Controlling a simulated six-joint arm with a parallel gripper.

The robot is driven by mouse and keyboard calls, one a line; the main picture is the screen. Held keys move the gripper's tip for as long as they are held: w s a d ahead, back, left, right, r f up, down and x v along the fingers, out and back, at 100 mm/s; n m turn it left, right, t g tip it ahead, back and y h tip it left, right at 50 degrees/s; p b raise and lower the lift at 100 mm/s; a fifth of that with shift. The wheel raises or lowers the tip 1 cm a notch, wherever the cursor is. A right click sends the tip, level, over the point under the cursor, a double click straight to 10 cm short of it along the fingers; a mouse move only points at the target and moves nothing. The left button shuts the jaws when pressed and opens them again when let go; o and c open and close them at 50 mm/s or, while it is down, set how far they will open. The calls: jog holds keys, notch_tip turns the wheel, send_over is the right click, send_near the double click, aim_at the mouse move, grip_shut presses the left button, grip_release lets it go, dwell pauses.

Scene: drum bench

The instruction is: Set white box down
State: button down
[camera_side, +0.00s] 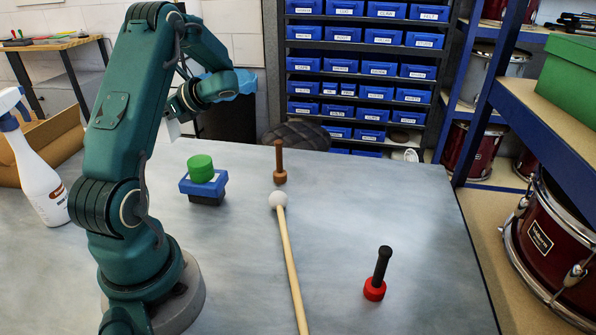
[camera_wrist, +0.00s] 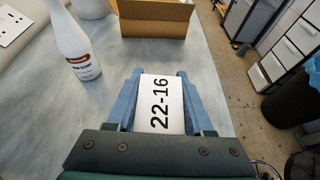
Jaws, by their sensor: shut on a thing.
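The white box (camera_wrist: 160,105), marked "22-16", sits between the two blue fingers of my gripper (camera_wrist: 160,76) in the wrist view. The fingers are shut on its two sides. In the side view a small white patch beside my upper arm, above the bench's back edge, seems to be part of this box (camera_side: 173,128). My arm hides most of the gripper and box there. The box appears to be held above the grey bench top (camera_side: 340,215). I cannot tell how far its underside is from the surface.
A white spray bottle (camera_side: 38,170) and an open cardboard box (camera_wrist: 155,22) stand nearby. A green cylinder (camera_side: 200,168) sits on a blue block (camera_side: 204,185). A brown peg (camera_side: 280,165), a mallet (camera_side: 288,250) and a red-based black peg (camera_side: 376,275) occupy the right side.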

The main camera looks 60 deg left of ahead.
jog(key=w+d+r+m+t+y, duration=0.1)
jog(key=w+d+m+t, duration=0.6)
jog(key=w, duration=0.4)
jog(key=w+d+r+m+t+y, duration=0.1)
jog(key=w+d+r+m+t, duration=0.1)
jog(key=w+d+m+t, duration=0.55)
jog(key=w+d+f+m+t+h, duration=0.2)
jog(key=w+d+f, duration=0.1)
jog(key=d, duration=0.5)
jog(key=w+d+f+m+t+h, duration=0.2)
jog(key=w+d, duration=0.3)
jog(key=d, duration=0.3)
jog(key=w+d+f+m+t+h, duration=0.2)
jog(key=w+d+f+m+t, duration=0.1)
jog(key=d, duration=0.5)
jog(key=shift+w+d+f+m+h, duration=0.15)
jog(key=shift+w+f+m+h, duration=0.1)
jog(key=shift+w+f, duration=0.25)
jog(key=shift+w+d+f+m+h, duration=0.15)
jog(key=shift+w+f+m, duration=0.05)
jog(key=shift+w+f, duration=0.25)
jog(key=shift+f+t, duration=0.25)
jog(key=shift+f, duration=1.65)
jog(key=shift+f, duration=0.1)
